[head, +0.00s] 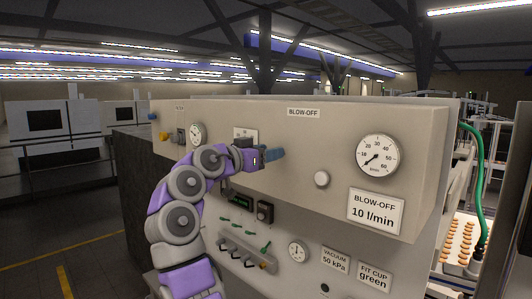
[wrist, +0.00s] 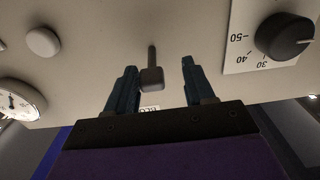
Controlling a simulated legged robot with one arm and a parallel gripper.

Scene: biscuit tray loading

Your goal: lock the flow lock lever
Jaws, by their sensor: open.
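The flow lock lever (wrist: 151,76), as I take it, is a small grey lever with a thin stem and a blocky end, on the beige panel. In the wrist view it stands between my two blue-grey fingers, nearer the left one, with a gap on both sides. My gripper (wrist: 159,66) is open and empty. In the head view my gripper (head: 272,154) is at the panel face, left of the white round knob (head: 321,178). The lever is hidden there behind my gripper.
A black dial knob (wrist: 286,37) is to the right in the wrist view. The white knob (wrist: 42,42) and blow-off gauge (wrist: 18,104) are to the left. In the head view, the gauge (head: 378,156) and a "10 l/min" sign (head: 375,212) are right of my gripper.

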